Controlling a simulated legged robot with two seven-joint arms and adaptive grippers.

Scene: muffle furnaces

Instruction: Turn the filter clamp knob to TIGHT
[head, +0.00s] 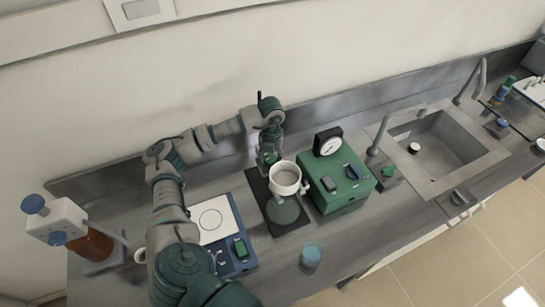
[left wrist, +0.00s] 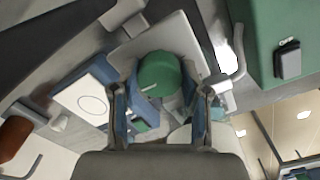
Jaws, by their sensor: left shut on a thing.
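The filter clamp knob (left wrist: 160,75) is round and green with a short white mark on its face toward the lower left. It sits between the two fingers of my left gripper (left wrist: 161,97) in the left wrist view. In the head view my left gripper (head: 268,157) reaches down behind the white filter funnel (head: 286,176) and is shut on the knob, mostly hidden there. The funnel stands on a grey-green flask (head: 284,210) on a dark mat. I cannot read any TIGHT label. My right gripper is not in view.
A green box (head: 337,182) with a round gauge (head: 328,142) stands right of the flask. A blue hotplate (head: 232,256) with a white top is to the left. A small blue-topped jar (head: 311,255) stands in front. The sink (head: 440,148) is farther right.

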